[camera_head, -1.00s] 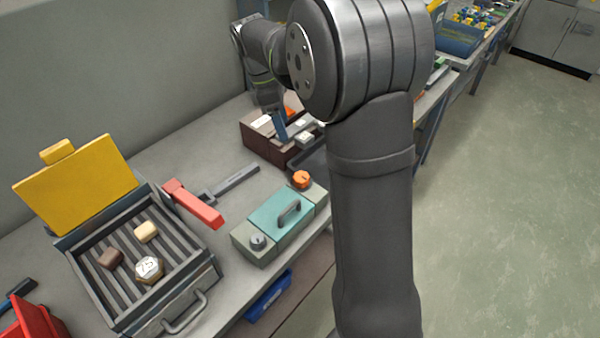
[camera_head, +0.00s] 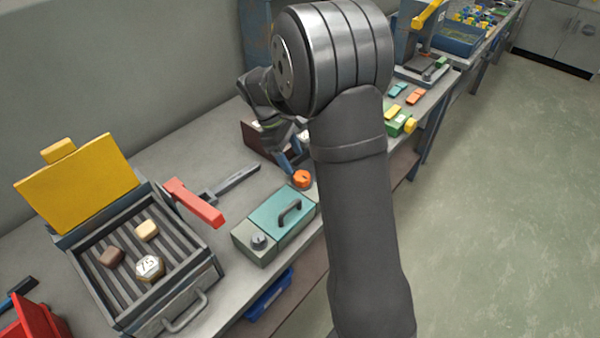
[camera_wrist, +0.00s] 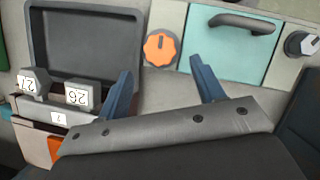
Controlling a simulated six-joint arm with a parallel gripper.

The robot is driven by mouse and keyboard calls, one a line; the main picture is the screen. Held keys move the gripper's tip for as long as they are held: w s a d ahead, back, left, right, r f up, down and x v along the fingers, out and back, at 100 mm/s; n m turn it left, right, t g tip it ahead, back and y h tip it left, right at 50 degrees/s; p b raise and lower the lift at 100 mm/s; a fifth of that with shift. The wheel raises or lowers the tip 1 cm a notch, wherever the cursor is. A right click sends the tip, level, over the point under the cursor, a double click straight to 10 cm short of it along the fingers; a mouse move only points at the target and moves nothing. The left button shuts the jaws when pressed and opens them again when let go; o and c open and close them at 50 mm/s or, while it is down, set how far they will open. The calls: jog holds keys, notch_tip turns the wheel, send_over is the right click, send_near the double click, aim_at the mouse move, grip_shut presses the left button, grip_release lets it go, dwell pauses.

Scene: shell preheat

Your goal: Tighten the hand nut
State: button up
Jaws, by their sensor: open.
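The orange lobed hand nut (camera_head: 301,179) sits at the far end of a low box with a teal lid (camera_head: 281,212). In the wrist view the hand nut (camera_wrist: 160,48) shows a dark slot mark on its face. My gripper (camera_head: 291,168) has its blue fingers spread just beside and over the nut. In the wrist view my gripper (camera_wrist: 160,66) is open and empty, and the nut appears just beyond and between the two fingertips. I cannot tell the exact height above it.
A grey knob (camera_head: 258,241) sits at the box's near end, and a black handle (camera_head: 290,211) on its lid. A dark tray (camera_wrist: 85,45) and numbered hex blocks (camera_wrist: 78,95) lie beside the nut. A red lever (camera_head: 196,204) and an open grooved case (camera_head: 190,285) stand left.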

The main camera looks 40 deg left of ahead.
aim_at(301, 175)
jog(key=x, duration=0.6)
jog(key=shift+w+d+f, duration=0.1)
jog(key=shift+d+f, duration=0.1)
jog(key=shift+f, duration=0.05)
jog(key=c, duration=1)
